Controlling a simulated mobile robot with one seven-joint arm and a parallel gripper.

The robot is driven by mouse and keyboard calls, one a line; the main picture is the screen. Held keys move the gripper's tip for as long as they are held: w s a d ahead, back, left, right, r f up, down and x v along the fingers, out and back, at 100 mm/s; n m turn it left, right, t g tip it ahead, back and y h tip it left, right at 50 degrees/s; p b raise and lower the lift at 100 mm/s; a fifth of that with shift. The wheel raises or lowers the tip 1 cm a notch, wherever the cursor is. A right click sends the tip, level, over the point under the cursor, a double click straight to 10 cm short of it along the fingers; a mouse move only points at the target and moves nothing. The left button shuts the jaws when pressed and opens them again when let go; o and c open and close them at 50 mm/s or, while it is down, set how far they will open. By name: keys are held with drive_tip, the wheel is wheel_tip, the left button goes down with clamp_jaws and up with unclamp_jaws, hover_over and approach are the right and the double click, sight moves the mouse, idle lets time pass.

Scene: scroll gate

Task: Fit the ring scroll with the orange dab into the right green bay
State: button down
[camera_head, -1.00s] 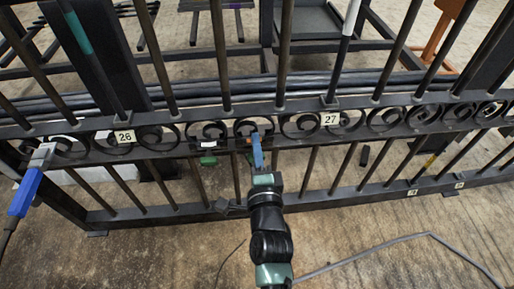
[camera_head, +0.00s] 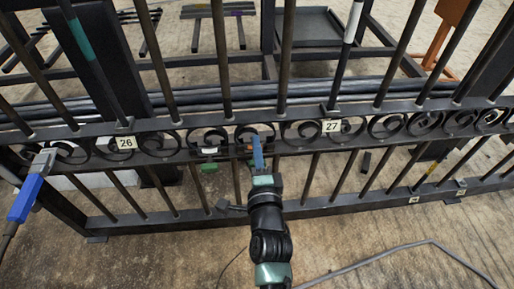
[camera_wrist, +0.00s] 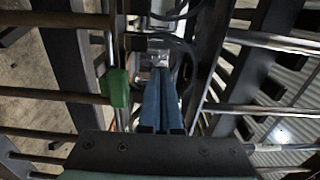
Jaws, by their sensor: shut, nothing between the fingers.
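My gripper (camera_head: 256,141) has blue fingers, shut and empty, at the scroll band of the dark gate (camera_head: 300,140). A small orange dab (camera_head: 249,141) shows just left of the fingertips, by a ring scroll (camera_head: 246,132); the fingers partly cover this spot. A green block (camera_head: 209,167) hangs under the band to the left, below a white label. In the wrist view my blue fingers (camera_wrist: 161,75) lie close together and point at the dark metalwork, with a green block (camera_wrist: 117,87) to their left. I cannot tell whether the fingers touch the scroll or how it is seated.
Number tags 26 (camera_head: 126,143) and 27 (camera_head: 332,126) sit left and right of my gripper. Upright bars cross the gate above and below the band. A blue-handled clamp (camera_head: 25,198) is at the far left. The concrete floor in front is mostly clear, with a grey hose (camera_head: 400,247).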

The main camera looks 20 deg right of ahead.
idle(0.4)
drive_tip(key=p+v, duration=0.1)
drive_tip(key=v, duration=0.7)
idle(0.5)
drive_tip(key=shift+s+r, duration=0.1)
